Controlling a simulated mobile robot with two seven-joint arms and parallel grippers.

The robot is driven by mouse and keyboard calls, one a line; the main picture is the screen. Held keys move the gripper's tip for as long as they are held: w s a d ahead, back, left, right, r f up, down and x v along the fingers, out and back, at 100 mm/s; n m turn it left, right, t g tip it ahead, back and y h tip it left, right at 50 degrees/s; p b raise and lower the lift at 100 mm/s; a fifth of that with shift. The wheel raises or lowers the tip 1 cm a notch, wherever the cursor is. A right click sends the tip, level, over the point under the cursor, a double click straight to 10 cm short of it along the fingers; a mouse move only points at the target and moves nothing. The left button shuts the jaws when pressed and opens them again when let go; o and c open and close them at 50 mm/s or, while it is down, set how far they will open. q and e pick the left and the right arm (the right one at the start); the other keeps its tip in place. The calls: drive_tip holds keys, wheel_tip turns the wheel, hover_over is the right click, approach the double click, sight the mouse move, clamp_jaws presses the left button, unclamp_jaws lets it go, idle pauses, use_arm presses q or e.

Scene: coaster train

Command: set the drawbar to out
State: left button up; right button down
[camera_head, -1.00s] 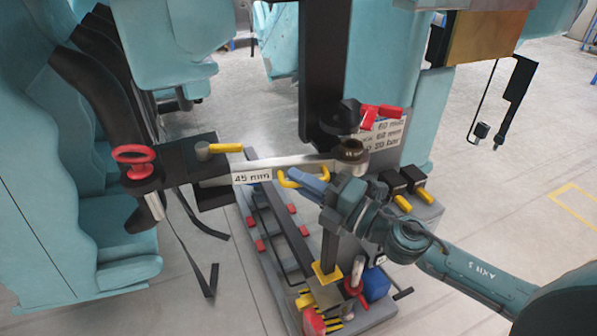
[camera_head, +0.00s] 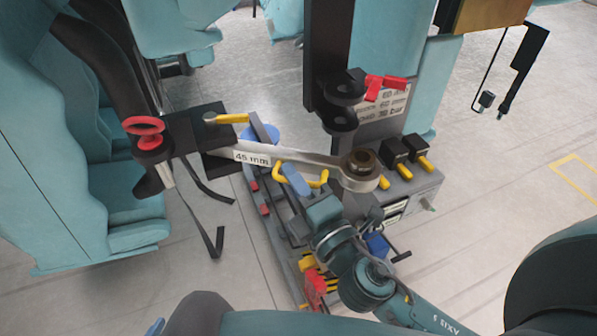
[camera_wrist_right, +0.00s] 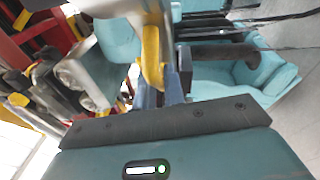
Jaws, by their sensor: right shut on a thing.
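The drawbar is a pale grey bar (camera_head: 312,160) marked 45 mm. Its left end meets a black bracket (camera_head: 222,148). At its right end is a ring with a brown bush (camera_head: 361,166). The ring is in front of and below the black coupling jaws (camera_head: 340,120), apart from them in the picture. My right gripper (camera_head: 294,178) is shut on the drawbar's yellow handle (camera_head: 316,181). The handle (camera_wrist_right: 152,55) also shows between its blue fingers in the right wrist view. Of my left gripper at most a blue sliver shows at the bottom edge.
A red knob (camera_head: 144,128) and a yellow-handled lever (camera_head: 232,118) are near the bracket. Black blocks with yellow levers (camera_head: 407,152) stand right of the ring. A grey bed with red and yellow parts lies below. Teal coaster cars stand left and behind.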

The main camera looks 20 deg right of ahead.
drive_tip(key=shift+s+a+h, duration=0.25)
drive_tip(key=shift+h, duration=0.15)
drive_tip(key=c, duration=1.5)
unclamp_jaws()
